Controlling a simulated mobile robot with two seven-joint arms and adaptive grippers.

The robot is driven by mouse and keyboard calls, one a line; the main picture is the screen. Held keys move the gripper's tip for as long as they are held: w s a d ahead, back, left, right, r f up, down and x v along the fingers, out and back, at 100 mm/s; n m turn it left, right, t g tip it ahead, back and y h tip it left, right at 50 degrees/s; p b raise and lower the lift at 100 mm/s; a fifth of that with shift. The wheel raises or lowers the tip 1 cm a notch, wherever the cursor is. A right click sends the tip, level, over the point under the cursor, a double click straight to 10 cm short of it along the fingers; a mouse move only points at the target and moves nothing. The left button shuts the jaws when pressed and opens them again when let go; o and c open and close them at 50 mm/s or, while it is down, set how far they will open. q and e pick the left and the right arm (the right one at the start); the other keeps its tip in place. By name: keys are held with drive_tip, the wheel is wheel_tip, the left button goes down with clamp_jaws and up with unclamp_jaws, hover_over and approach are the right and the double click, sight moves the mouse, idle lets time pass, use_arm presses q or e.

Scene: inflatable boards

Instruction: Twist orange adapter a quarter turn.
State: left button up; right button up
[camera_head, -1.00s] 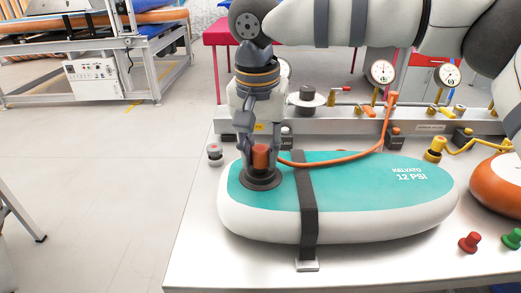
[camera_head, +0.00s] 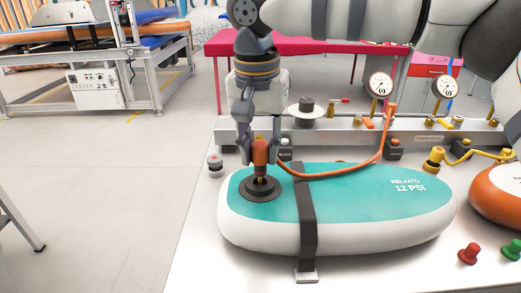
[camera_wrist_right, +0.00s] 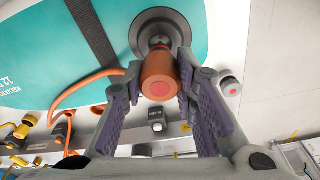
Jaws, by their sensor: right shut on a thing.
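The orange adapter (camera_head: 260,152) is upright over the dark round valve (camera_head: 261,188) at the left end of the teal and white board (camera_head: 350,192). My right gripper (camera_head: 260,156) is shut on the adapter, one finger on each side. The right wrist view shows the adapter (camera_wrist_right: 159,75) between the fingers (camera_wrist_right: 158,82), with the valve (camera_wrist_right: 160,32) beyond it. An orange hose (camera_head: 345,172) runs from the adapter to the right. My left gripper is out of view.
A black strap (camera_head: 307,220) crosses the board. Behind stands a metal rail (camera_head: 345,133) with gauges (camera_head: 380,84) and fittings. Red (camera_head: 468,254) and green (camera_head: 511,250) plugs lie front right, by an orange board (camera_head: 492,188). A small grey cap (camera_head: 215,162) stands left.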

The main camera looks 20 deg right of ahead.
sight(261, 143)
drive_tip(key=shift+r, duration=2.05)
